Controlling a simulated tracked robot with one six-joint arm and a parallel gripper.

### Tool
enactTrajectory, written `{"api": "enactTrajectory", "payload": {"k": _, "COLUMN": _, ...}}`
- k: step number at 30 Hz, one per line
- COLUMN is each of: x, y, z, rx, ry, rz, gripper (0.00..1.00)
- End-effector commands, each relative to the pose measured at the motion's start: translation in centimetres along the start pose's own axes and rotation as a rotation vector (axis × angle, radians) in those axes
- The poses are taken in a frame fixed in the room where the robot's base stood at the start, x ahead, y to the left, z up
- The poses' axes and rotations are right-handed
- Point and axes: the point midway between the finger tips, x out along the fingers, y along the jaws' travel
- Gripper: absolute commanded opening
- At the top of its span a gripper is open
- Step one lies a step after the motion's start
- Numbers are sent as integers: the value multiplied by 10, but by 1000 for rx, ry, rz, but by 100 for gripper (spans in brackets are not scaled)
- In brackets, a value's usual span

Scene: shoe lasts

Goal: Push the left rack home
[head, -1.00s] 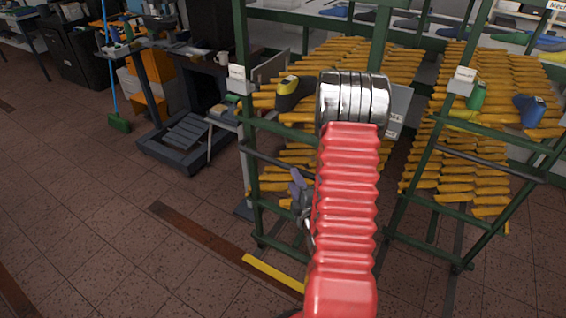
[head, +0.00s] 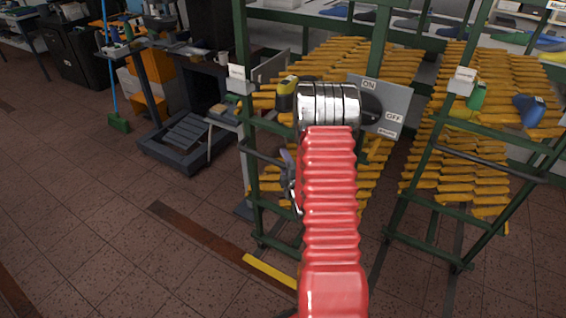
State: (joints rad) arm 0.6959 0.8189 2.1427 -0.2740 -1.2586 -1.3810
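The left rack (head: 250,170) is a green frame on the near side, loaded with rows of yellow-orange shoe lasts (head: 392,62). A dark crossbar runs across its front, partly hidden by my red arm. A small grey-purple part (head: 289,170) shows at the left edge of my arm, in front of the rack; it looks like part of my gripper. The rest of the gripper is hidden behind the arm, so its opening and any contact with the rack cannot be seen.
A second green rack (head: 430,162) stands to the right. A grey ON/OFF plate (head: 390,98) shows behind my arm. A yellow floor strip (head: 270,272) lies by the left rack's foot. A platform scale (head: 185,140) and a blue broom (head: 109,70) stand left. The tiled floor at left is clear.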

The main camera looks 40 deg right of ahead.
Motion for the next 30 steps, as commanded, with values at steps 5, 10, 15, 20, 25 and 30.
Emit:
{"api": "enactTrajectory", "payload": {"k": 5, "x": 2, "y": 0, "z": 0, "rx": 0, "ry": 0, "rz": -1, "gripper": 37}}
{"api": "enactTrajectory", "payload": {"k": 10, "x": 2, "y": 0, "z": 0, "rx": 0, "ry": 0, "rz": 0, "gripper": 34}}
{"api": "enactTrajectory", "payload": {"k": 15, "x": 2, "y": 0, "z": 0, "rx": 0, "ry": 0, "rz": 0, "gripper": 22}}
{"api": "enactTrajectory", "payload": {"k": 20, "x": 2, "y": 0, "z": 0, "rx": 0, "ry": 0, "rz": -1, "gripper": 11}}
{"api": "enactTrajectory", "payload": {"k": 25, "x": 2, "y": -1, "z": 0, "rx": 0, "ry": 0, "rz": -2, "gripper": 0}}
{"api": "enactTrajectory", "payload": {"k": 30, "x": 1, "y": -1, "z": 0, "rx": 0, "ry": 0, "rz": -3, "gripper": 0}}
